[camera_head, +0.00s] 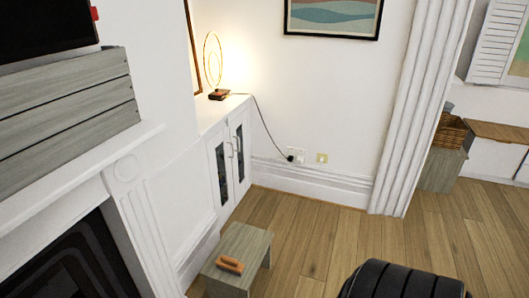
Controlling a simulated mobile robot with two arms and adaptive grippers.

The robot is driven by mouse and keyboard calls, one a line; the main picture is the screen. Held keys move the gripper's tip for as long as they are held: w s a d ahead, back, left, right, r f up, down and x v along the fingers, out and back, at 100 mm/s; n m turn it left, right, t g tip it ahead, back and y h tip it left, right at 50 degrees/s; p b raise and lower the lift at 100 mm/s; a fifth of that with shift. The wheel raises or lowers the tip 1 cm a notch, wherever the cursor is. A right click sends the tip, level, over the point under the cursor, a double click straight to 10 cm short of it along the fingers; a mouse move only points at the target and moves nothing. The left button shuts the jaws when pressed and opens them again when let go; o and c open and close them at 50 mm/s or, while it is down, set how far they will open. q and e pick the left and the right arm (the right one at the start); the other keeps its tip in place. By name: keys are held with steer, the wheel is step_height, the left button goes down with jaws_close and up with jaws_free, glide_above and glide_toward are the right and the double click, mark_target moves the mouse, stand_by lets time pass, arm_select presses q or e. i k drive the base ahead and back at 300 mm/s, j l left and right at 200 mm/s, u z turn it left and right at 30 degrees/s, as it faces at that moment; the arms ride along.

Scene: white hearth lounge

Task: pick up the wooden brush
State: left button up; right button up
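The wooden brush (230,265) is a small orange-brown piece lying on top of a low grey-wood stool (247,243). The stool stands on the floor beside the white fireplace and cabinet, in the lower middle of the head view. The brush looks small from here, so its bristles cannot be made out. Neither of my grippers shows in the head view.
A black ribbed rounded object (400,282) is at the bottom edge, right of the stool. The white fireplace (130,180) is at left, with a white cabinet (228,160) behind the stool. Wooden floor (330,235) is clear between stool and wall.

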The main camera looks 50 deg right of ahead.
mark_target(230, 266)
steer(key=z, duration=1.3)
steer(key=u, duration=1.9)
steer(key=z, duration=1.9)
